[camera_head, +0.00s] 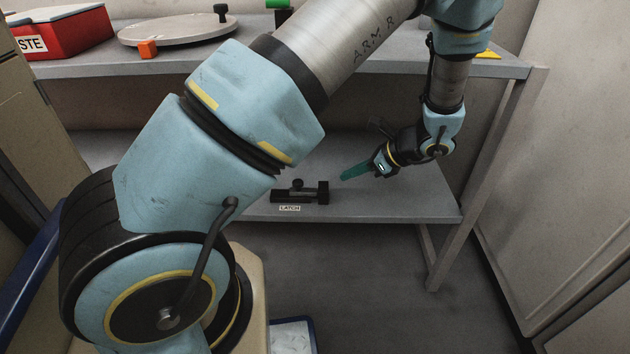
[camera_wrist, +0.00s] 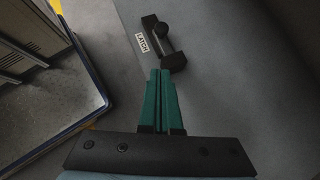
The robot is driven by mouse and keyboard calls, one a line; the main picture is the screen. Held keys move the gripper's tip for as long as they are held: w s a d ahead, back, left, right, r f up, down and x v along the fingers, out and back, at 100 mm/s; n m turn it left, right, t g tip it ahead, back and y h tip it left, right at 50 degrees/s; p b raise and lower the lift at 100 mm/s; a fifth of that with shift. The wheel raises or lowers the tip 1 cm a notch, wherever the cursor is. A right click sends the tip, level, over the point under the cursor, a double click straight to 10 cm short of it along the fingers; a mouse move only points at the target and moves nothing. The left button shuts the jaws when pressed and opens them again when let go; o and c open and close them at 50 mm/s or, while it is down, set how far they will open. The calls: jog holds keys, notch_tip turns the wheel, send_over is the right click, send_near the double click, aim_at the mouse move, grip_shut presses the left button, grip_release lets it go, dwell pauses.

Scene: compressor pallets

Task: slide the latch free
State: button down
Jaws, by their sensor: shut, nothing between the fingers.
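The latch (camera_head: 283,197) is a black rail with a round knob (camera_head: 297,184) on it and a taller block at its right end. It sits on the lower shelf near the front edge, above a white label reading LATCH (camera_head: 290,208). In the wrist view the latch (camera_wrist: 172,63) lies just beyond my fingertips, its knob (camera_wrist: 160,29) farther off. My gripper (camera_head: 343,177) has green fingers, shut and empty. It is to the right of the latch, apart from it and pointing left. The fingers (camera_wrist: 161,72) also show closed together in the wrist view.
The upper shelf (camera_head: 400,63) overhangs the latch and holds a red box (camera_head: 65,35), a round plate (camera_head: 180,30) and an orange block (camera_head: 148,48). A table leg (camera_head: 490,175) stands at the right. A blue-rimmed tray (camera_head: 292,336) is below.

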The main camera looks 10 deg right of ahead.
jog(key=b, duration=0.1)
send_near(300, 188)
notch_tip(300, 188, down, 3)
jog(key=shift+s+d+f, duration=0.1)
jog(key=shift+d, duration=0.05)
jog(key=shift+w+a+b, duration=0.3)
jog(key=shift+w+a, duration=0.45)
jog(key=shift+a, duration=0.2)
jog(key=shift+w+a+f, duration=0.1)
jog(key=shift+w+a, duration=0.3)
jog(key=shift+a, duration=0.15)
jog(key=shift+a, duration=0.1)
jog(key=a, duration=0.2)
jog(key=w+a, duration=0.1)
jog(key=a, duration=0.2)
jog(key=shift+a, duration=0.3)
jog(key=s+d, duration=0.1)
jog(key=d+r+p, duration=0.1)
jog(key=s+d+p, duration=0.1)
jog(key=d, duration=0.1)
jog(key=shift+s+r, duration=0.15)
jog(key=shift+s, duration=0.15)
jog(key=v, duration=0.9)
jog(key=shift+p, duration=0.4)
